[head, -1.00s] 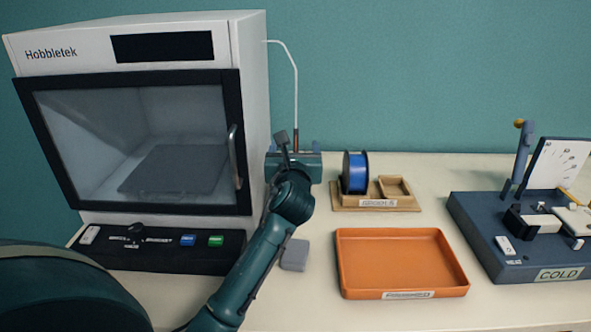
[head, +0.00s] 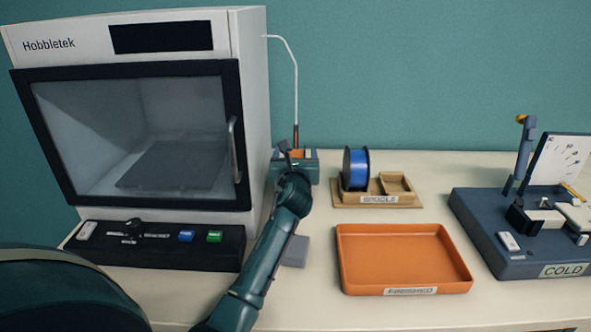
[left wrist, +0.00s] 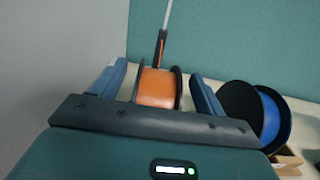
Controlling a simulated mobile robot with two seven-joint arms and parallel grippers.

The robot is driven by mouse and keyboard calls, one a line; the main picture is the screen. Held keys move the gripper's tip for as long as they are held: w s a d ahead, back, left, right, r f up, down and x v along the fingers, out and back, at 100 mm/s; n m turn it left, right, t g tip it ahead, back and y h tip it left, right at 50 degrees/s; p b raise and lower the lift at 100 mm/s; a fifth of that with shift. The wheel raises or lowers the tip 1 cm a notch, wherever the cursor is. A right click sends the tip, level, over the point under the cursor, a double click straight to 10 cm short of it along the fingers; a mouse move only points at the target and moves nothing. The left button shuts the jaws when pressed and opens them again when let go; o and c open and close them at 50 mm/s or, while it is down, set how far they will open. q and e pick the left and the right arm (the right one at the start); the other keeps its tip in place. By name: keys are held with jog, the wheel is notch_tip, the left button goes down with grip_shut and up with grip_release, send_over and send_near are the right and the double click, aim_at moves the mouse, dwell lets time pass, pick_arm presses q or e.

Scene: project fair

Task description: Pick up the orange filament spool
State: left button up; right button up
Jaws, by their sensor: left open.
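The orange filament spool (left wrist: 157,88) has dark flanges and shows between the two blue fingers of my open left gripper (left wrist: 160,80) in the left wrist view. I cannot tell whether either finger touches it. In the head view only a small orange patch of the spool (head: 298,154) shows past my left gripper (head: 296,158), beside the printer's right side. The rest is hidden behind my gripper and wrist. My right gripper is not in view.
A white tube (head: 296,80) from the printer (head: 240,50) comes down at the spool. A blue spool (head: 356,168) stands on a wooden holder (head: 378,200) to the right. An orange tray (head: 403,262) and a blue station labelled COLD (head: 480,225) are further right.

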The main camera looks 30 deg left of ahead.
pick_arm(q)
jog(key=shift+c, duration=0.2)
jog(key=shift+r, duration=0.1)
grip_shut()
dwell(0.5)
